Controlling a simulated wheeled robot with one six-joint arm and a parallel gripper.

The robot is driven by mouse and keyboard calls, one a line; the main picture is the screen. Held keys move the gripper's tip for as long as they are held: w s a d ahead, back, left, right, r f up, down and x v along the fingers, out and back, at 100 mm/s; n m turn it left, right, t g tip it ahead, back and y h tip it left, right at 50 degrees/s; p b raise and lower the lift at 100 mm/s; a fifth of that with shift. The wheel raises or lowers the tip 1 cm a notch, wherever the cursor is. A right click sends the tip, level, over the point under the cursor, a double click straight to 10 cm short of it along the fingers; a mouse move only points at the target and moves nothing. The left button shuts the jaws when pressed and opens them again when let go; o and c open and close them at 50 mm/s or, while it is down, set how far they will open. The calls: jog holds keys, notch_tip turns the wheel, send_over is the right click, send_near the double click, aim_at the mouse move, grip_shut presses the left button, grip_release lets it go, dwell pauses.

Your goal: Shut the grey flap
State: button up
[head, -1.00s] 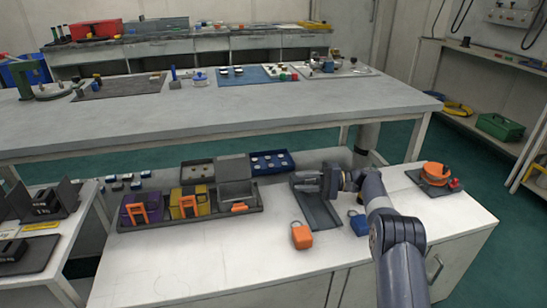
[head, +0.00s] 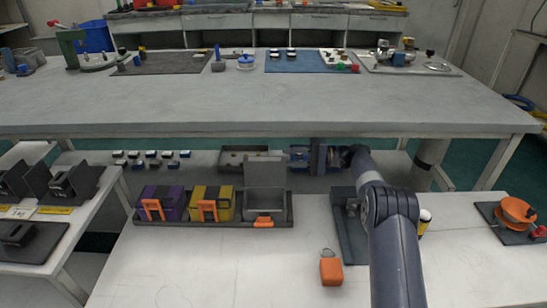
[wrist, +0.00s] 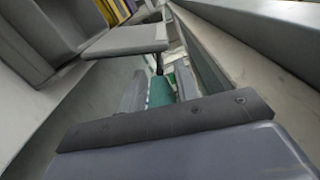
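The grey flap (head: 264,171) stands raised at the back of an open grey box (head: 265,203) with an orange latch (head: 264,222) at its front. The flap also shows in the wrist view as a light grey panel (wrist: 125,41), with the grey box (wrist: 40,45) at its left. My gripper (head: 318,157) is right of the flap, a little behind the box, and apart from it. Its fingers are too small and hidden in the head view, and the wrist view does not show whether they are open.
Purple (head: 161,203) and yellow (head: 211,204) boxes with orange latches share the dark tray (head: 140,221) with the grey box. A higher bench (head: 270,105) runs behind. An orange padlock (head: 331,271) lies in front; the worktop around it is largely clear.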

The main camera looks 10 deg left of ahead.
aim_at(273, 157)
jog(key=x, duration=0.6)
jog(key=shift+b, duration=0.35)
jog(key=shift+d, duration=0.1)
jog(key=shift+c, duration=0.3)
grip_shut()
